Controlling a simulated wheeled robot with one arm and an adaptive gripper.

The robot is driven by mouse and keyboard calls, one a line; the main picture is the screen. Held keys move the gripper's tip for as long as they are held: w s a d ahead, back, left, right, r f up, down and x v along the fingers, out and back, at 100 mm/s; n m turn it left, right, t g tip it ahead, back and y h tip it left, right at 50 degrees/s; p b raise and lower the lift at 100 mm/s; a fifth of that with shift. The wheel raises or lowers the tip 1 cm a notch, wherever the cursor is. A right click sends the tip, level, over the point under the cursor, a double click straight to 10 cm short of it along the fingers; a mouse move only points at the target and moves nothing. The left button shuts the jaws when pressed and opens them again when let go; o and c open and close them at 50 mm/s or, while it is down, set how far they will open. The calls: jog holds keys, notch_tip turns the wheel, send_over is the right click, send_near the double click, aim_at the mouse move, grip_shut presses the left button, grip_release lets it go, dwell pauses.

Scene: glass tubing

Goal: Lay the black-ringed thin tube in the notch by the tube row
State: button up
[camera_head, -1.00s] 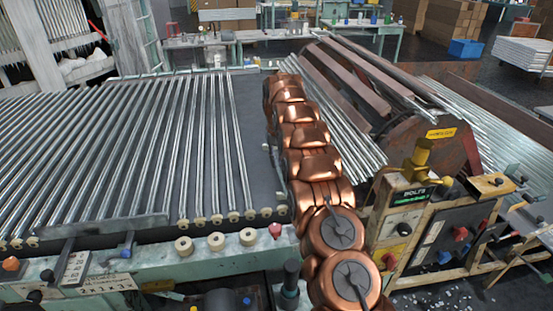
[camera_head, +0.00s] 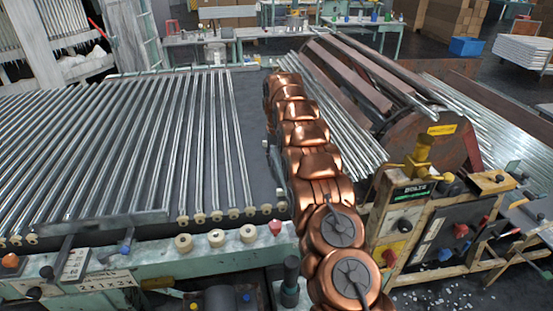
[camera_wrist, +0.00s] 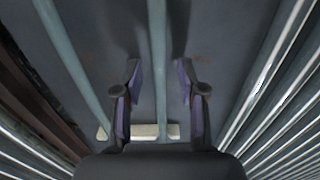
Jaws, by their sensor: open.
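In the wrist view my gripper (camera_wrist: 158,80) is open, with one dark, purple-padded finger on each side of a thin grey-green tube (camera_wrist: 158,45). The fingers stand apart from this tube. A pale block (camera_wrist: 157,130) lies across the tube's lower end, just in front of the gripper's palm. A second similar tube (camera_wrist: 70,58) runs slanting to the left. I cannot make out a black ring on either tube. The tube row (camera_head: 130,140) fills the left of the head view. My gripper cannot be made out there, beside or behind my copper arm.
A dark bare strip (camera_head: 253,130) lies between the tube row and my arm. Loose metal tubes (camera_head: 335,125) and a rusty drum (camera_head: 430,135) stand to the right. Cream rollers (camera_head: 216,237) line the green front rail (camera_head: 190,262). A control box (camera_head: 404,220) stands front right.

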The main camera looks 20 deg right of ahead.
aim_at(277, 161)
jog(key=shift+r+p, duration=0.4)
jog(key=shift+r, duration=0.25)
jog(key=shift+w+r+b, duration=0.1)
jog(key=shift+r+b, duration=0.3)
jog(key=shift+b, duration=0.1)
jog(key=shift+r+b, duration=0.45)
jog(key=shift+r, duration=1.35)
notch_tip(277, 161, up, 7)
jog(key=p, duration=0.6)
jog(key=shift+p, duration=0.3)
jog(key=shift+s+r, duration=0.1)
jog(key=shift+s, duration=0.1)
